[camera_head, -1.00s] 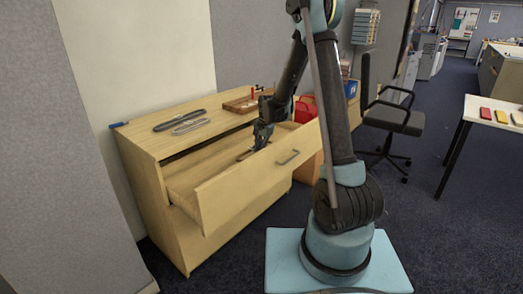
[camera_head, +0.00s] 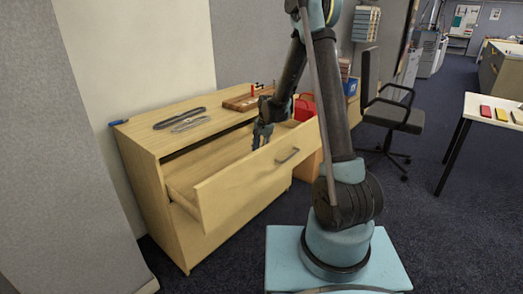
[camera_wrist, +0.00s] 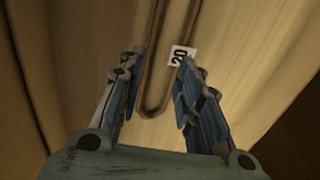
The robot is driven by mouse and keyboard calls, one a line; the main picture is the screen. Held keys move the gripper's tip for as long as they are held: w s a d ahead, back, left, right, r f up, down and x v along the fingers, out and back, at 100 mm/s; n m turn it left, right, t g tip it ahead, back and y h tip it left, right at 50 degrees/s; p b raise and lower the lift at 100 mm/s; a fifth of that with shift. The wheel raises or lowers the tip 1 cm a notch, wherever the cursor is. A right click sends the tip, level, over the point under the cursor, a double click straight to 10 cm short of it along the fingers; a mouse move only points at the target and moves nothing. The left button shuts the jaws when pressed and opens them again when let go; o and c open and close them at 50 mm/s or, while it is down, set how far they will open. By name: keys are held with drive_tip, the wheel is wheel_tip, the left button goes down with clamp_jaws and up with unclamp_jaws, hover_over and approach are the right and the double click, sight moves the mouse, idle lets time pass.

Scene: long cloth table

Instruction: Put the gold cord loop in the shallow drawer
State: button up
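The gold cord loop (camera_wrist: 149,105) shows in the wrist view as a long, narrow brownish loop with a white tag marked 20 beside it. Its rounded end lies between the two fingers, with a gap to each. It appears to lie on the pale wooden floor of the drawer. My gripper (camera_wrist: 156,90) is open. In the head view my gripper (camera_head: 262,138) is over the pulled-out shallow drawer (camera_head: 250,178), near its inner far end. The loop cannot be made out in the head view.
On the cabinet top (camera_head: 150,128) lie a dark loop (camera_head: 180,117) and a grey loop (camera_head: 190,125). A brown tray (camera_head: 240,102) and a blue item (camera_head: 118,122) are there too. A red bag (camera_head: 304,107) stands behind my arm. A chair (camera_head: 392,115) is to the right.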

wheel_tip(320, 180, up, 12)
drive_tip(key=s+d, duration=0.1)
drive_tip(key=d, duration=0.1)
drive_tip(key=s+d+r+n, duration=0.2)
drive_tip(key=s+d+r, duration=0.4)
drive_tip(key=s+d, duration=0.15)
drive_tip(key=s+d+n, duration=0.1)
drive_tip(key=s+d, duration=0.3)
drive_tip(key=s, duration=0.3)
drive_tip(key=s+d+n+h, duration=0.1)
drive_tip(key=s+d, duration=0.2)
drive_tip(key=s, duration=0.4)
drive_tip(key=s+d+n, duration=0.1)
drive_tip(key=s+d, duration=0.3)
drive_tip(key=s, duration=0.3)
drive_tip(key=s+d+f+n, duration=0.1)
drive_tip(key=s+d+f, duration=0.1)
drive_tip(key=s, duration=0.3)
drive_tip(key=s+d+f+n, duration=0.1)
drive_tip(key=s+f, duration=0.2)
drive_tip(key=s, duration=0.2)
drive_tip(key=shift+s+d+n+t+h, duration=0.35)
drive_tip(key=shift+n+t+h, duration=0.05)
drive_tip(key=shift+w+f, duration=0.25)
drive_tip(key=shift+w, duration=0.25)
